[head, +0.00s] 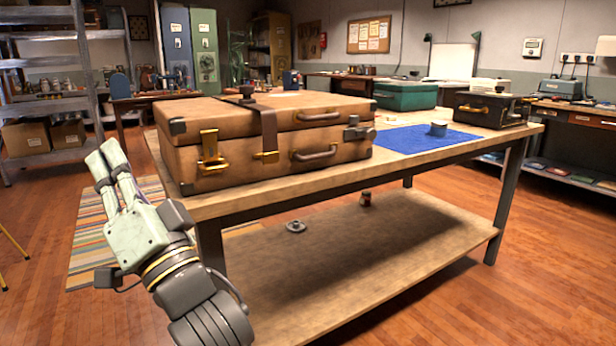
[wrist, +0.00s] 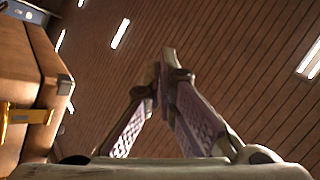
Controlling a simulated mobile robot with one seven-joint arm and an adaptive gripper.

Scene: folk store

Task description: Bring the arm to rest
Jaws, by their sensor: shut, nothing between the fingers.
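My gripper (head: 106,152) is at the left of the head view, beside the front left corner of the wooden table and raised to about the height of the tabletop. Its two pale fingers point up and to the left and lie together, with nothing between them. In the wrist view the fingers of my gripper (wrist: 163,62) meet at their tips and hold nothing. The arm behind it reaches down to the lower edge of the head view.
A brown suitcase (head: 272,137) lies closed on the wooden table (head: 437,169), close to my gripper's right; it also shows in the wrist view (wrist: 22,70). A blue mat (head: 415,143) and a green case (head: 405,96) are farther right. A metal shelf (head: 45,93) stands behind at left.

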